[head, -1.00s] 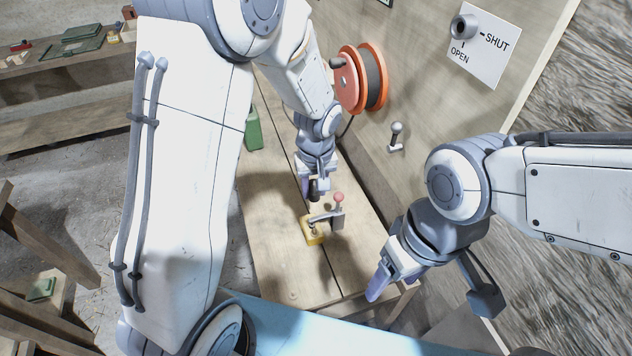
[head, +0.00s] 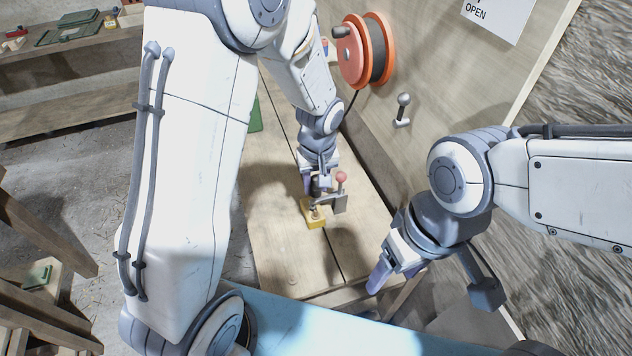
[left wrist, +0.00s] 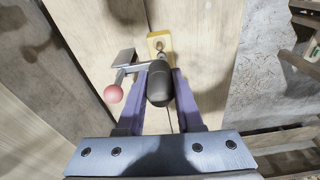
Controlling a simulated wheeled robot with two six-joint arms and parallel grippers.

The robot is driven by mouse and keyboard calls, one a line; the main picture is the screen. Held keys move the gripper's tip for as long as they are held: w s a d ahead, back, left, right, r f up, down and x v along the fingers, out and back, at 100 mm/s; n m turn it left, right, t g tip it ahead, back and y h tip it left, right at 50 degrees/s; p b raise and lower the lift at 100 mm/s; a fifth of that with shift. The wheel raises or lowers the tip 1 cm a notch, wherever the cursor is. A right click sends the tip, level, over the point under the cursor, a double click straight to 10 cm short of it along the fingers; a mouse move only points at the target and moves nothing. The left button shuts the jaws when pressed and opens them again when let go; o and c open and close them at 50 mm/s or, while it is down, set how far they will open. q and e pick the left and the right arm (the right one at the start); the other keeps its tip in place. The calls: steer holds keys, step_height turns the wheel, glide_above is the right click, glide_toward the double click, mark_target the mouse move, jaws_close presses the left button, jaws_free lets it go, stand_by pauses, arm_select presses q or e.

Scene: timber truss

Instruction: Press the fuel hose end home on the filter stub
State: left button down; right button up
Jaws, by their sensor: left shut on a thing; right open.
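The dark hose end (left wrist: 160,88) is held between the two purple fingers of my left gripper (left wrist: 160,100), which is shut on it. In the head view my left gripper (head: 316,188) is just above and behind a small yellow block (head: 312,216) on the bench. In the left wrist view the block (left wrist: 165,38) carries a small metal stub (left wrist: 159,46), close ahead of the hose end's tip. I cannot tell whether they touch. A lever with a red knob (head: 341,177) stands beside the block. My right gripper (head: 382,272) is open and empty at the bench's near right corner.
An orange hose reel (head: 365,50) is on the upright panel, with a dark line running down from it. A grey-knobbed lever (head: 402,108) stands out from the panel. The bench top (head: 272,250) is clear left of the block.

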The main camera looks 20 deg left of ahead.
mark_target(316, 210)
arm_select(q)
steer(key=shift+f+b, duration=2.2)
steer(key=shift+f, duration=0.7)
steer(key=shift+f, duration=0.2)
steer(key=shift+f+b, duration=1.55)
steer(key=shift+b, duration=0.05)
steer(key=shift+c, duration=2.4)
jaws_free()
steer(key=shift+r, duration=0.15)
